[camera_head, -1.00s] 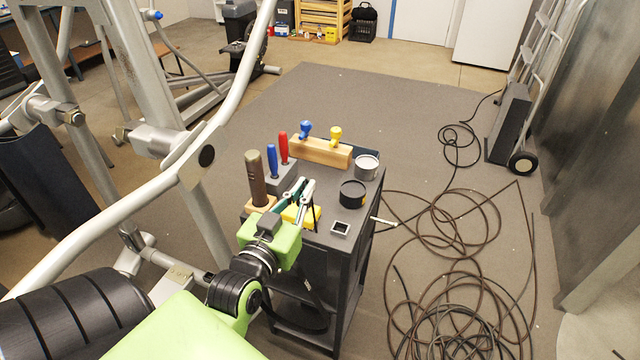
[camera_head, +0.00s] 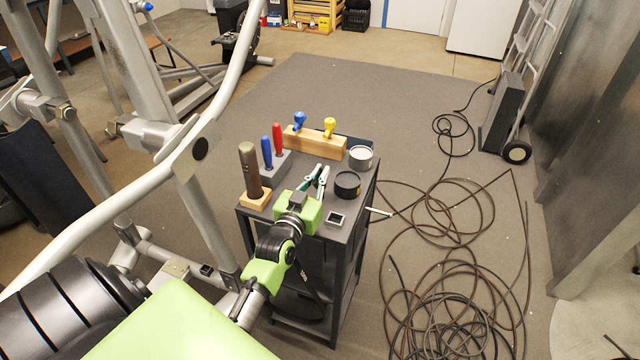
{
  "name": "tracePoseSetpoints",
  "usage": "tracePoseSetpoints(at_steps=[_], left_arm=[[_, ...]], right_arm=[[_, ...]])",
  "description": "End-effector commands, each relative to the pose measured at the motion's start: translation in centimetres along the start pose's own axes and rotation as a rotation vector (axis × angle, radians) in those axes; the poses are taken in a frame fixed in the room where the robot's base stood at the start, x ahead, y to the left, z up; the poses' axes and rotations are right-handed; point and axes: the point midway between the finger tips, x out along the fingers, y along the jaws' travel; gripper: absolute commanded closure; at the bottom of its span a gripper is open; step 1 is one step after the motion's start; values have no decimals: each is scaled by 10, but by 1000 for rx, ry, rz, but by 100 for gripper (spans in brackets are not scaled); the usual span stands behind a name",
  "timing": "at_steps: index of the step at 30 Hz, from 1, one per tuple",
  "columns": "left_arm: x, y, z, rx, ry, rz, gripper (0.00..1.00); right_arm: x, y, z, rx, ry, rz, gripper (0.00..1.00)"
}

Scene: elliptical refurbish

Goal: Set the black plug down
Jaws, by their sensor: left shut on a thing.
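My left gripper (camera_head: 320,182) is over the front part of the dark cart top (camera_head: 252,214), its silver fingers pointing away from me. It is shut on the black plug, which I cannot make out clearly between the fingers. Whether the plug touches the cart top is hidden. A small square tray (camera_head: 336,219) with a pale rim lies just right of the gripper. A black round tin (camera_head: 347,184) stands beyond it. My right gripper is not in view.
The cart also holds a brown-handled tool (camera_head: 249,170) in a wooden block, blue (camera_head: 267,152) and red (camera_head: 278,138) handles, a wooden rack (camera_head: 313,143) and a grey tin (camera_head: 361,157). The elliptical frame (camera_head: 110,210) stands close at left. Cables (camera_head: 450,300) lie on the floor at right.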

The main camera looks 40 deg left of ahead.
Motion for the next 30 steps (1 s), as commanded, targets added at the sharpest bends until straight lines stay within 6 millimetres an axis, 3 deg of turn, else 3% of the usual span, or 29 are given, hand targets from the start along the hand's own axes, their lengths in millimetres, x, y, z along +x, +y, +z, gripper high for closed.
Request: tracePoseSetpoints(at_steps=[6, 19, 21, 30], left_arm=[[1, 0, 28, 1, -3, 0, 100], [1, 0, 36, 1, -1, -1, 100], [1, 0, 35, 1, -1, -1, 78], [1, 0, 35, 1, -1, -1, 77]], right_arm=[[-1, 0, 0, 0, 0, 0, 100], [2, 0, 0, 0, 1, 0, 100], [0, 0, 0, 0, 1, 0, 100], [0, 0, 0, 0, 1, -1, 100]])
